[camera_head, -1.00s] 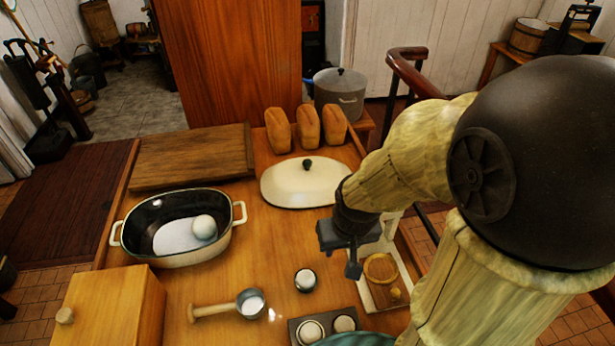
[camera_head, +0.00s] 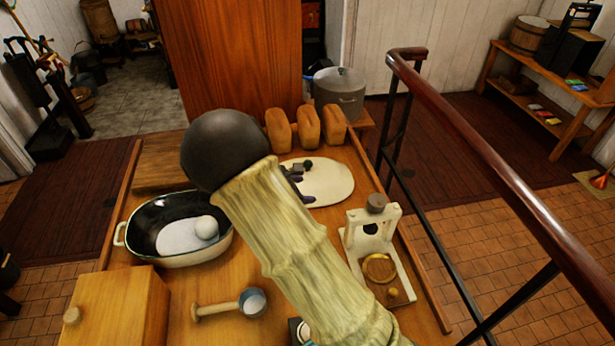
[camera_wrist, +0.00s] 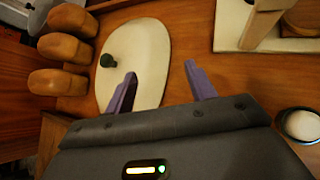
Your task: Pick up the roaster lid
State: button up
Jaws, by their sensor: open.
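The roaster lid (camera_head: 328,184) is a cream oval with a small dark knob, lying on the wooden table; my arm hides its left part in the head view. In the wrist view the lid (camera_wrist: 148,62) lies ahead of my gripper (camera_wrist: 158,82), with its dark green knob (camera_wrist: 107,61) beyond and left of the left finger. My gripper's purple fingers are apart with nothing between them. The left finger overlaps the lid in the picture; the right finger is over bare wood.
Several bread loaves (camera_head: 307,128) stand just behind the lid. A white wooden stand (camera_head: 362,236) is at the table's right. A ladle (camera_head: 230,305), a wooden box (camera_head: 115,306) and a cutting board (camera_head: 160,176) are on the left. A dark cup (camera_wrist: 299,125) is near my gripper's right.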

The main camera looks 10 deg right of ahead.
jog(key=w+a+r+n+t+h, duration=0.1)
jog(key=w+a+n+t, duration=0.3)
jog(key=w+a+n, duration=0.2)
jog(key=shift+a, duration=0.4)
jog(key=shift+d, duration=0.1)
jog(key=p, duration=0.4)
send_near(305, 165)
jog(key=x, duration=0.6)
jog(key=shift+w+d+r, duration=0.1)
jog(key=shift+w+r, duration=0.05)
jog(key=shift+r, duration=0.25)
jog(key=shift+w+d+f, duration=0.1)
jog(key=shift+f, duration=0.05)
jog(key=shift+f+p+x, duration=0.15)
jog(key=shift+p+x, duration=0.4)
jog(key=shift+x, duration=0.75)
jog(key=shift+f+p+x, duration=0.15)
jog(key=shift+p+x, duration=0.4)
jog(key=shift+x, duration=0.8)
